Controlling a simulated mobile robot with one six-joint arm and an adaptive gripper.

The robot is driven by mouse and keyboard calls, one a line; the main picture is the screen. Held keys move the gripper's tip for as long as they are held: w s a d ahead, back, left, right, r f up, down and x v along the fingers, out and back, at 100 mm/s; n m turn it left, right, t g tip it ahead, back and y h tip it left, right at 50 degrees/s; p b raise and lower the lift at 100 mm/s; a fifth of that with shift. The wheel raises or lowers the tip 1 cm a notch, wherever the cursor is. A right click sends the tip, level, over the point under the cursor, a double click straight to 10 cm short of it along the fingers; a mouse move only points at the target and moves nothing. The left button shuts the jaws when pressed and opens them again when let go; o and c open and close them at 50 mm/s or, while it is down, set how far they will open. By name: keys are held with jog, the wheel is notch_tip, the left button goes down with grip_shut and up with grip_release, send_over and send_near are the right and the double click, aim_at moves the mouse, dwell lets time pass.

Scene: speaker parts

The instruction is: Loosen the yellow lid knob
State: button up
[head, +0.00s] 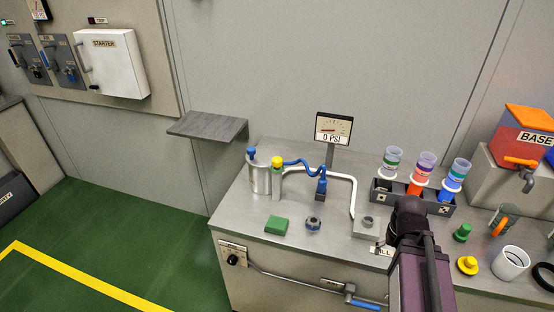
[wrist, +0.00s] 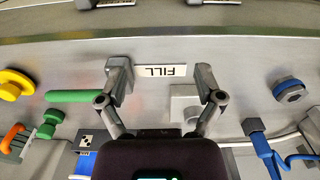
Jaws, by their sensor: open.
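A separate yellow knobbed cap (head: 467,265) lies at the bench's right front; a yellow round part (wrist: 12,85) also shows at the left edge of the wrist view. I cannot tell for sure which is the lid knob. My gripper (wrist: 163,80) is open and empty above the bench, over the FILL label. It is apart from both yellow parts. In the head view my arm hides its fingers.
A bent white pipe (head: 350,185) and blue hose (head: 305,165) run beside the pot. A green block (head: 277,224) and a dark hex knob (head: 313,223) lie in front. A dark rack (head: 380,191) of coloured cups stands behind my arm. A gauge (head: 333,129) rises at the back.

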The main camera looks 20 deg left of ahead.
notch_tip(320, 180, up, 23)
jog(key=m+p, duration=1.1)
jog(key=p, duration=1.2)
send_over(276, 159)
jog(key=shift+f, duration=0.15)
jog(key=shift+f+b, duration=0.2)
jog(key=shift+b, duration=0.1)
notch_tip(276, 159, down, 13)
jog(key=b, duration=1.3)
jog(key=shift+f, duration=0.2)
